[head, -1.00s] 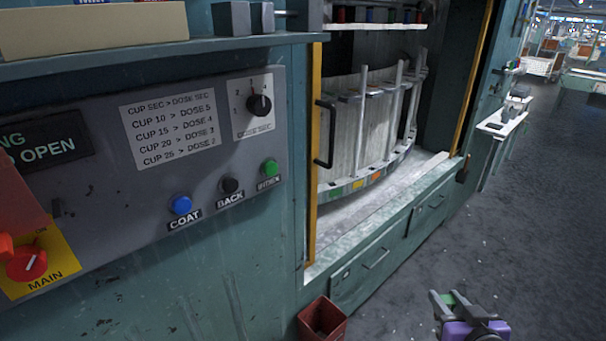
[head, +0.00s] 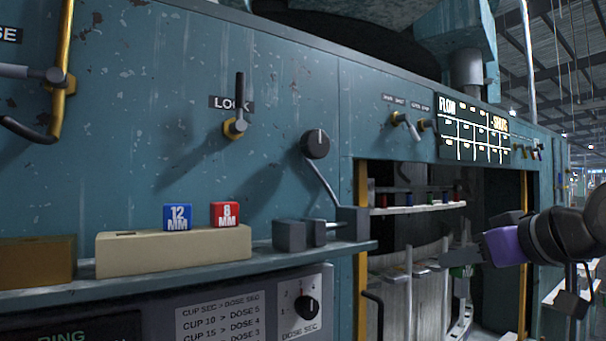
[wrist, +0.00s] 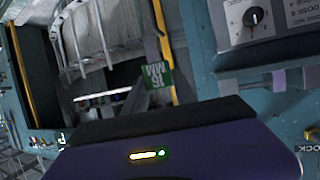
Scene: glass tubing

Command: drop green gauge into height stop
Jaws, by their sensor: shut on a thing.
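The green gauge (head: 461,271) is a small block between the fingertips of my gripper (head: 456,258). In the wrist view its green face (wrist: 158,86) shows white lettering that reads 16 MM, turned upside down. My gripper is shut on it and holds it in the air at the right, before the open bay. Grey metal blocks with a gap between them, which look like the height stop (head: 290,235), sit on the right end of the shelf. No label on them is visible. The gauge is apart from them, to the right and lower in the picture.
A cream block (head: 120,256) on the shelf (head: 200,280) carries a blue 12 MM gauge (head: 177,217) and a red 8 MM gauge (head: 225,214), with an empty slot at left. A knob (head: 316,144) with a bent rod is above the grey blocks. Yellow posts edge the bay.

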